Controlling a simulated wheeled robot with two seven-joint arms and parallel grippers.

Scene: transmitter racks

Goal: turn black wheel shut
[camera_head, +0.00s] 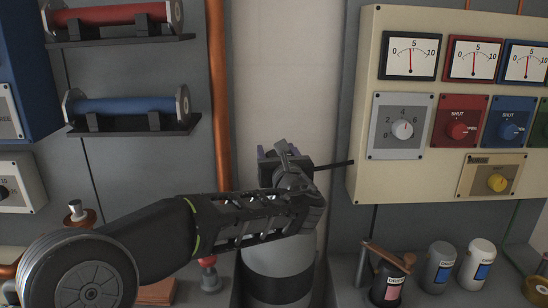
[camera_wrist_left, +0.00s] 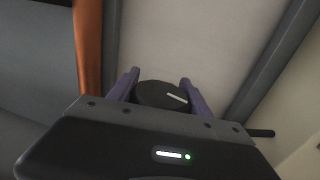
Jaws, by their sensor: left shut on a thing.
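The black wheel (camera_wrist_left: 153,96) shows in the left wrist view as a dark round knob with a white line. The line points to the right and slightly down in that view. My left gripper (camera_head: 281,151) is shut on it, with one purple finger at each side of the wheel. In the head view the hand hides the wheel, and it stands above a grey cylinder with a dark band (camera_head: 278,287). My right gripper is in neither view.
A cream panel (camera_head: 362,110) with dials and knobs stands close on the right. A copper pipe (camera_head: 219,90) runs upright left of the hand. A black rod (camera_head: 334,165) juts right beside the hand; its base is hidden. Several canisters (camera_head: 440,268) stand at lower right.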

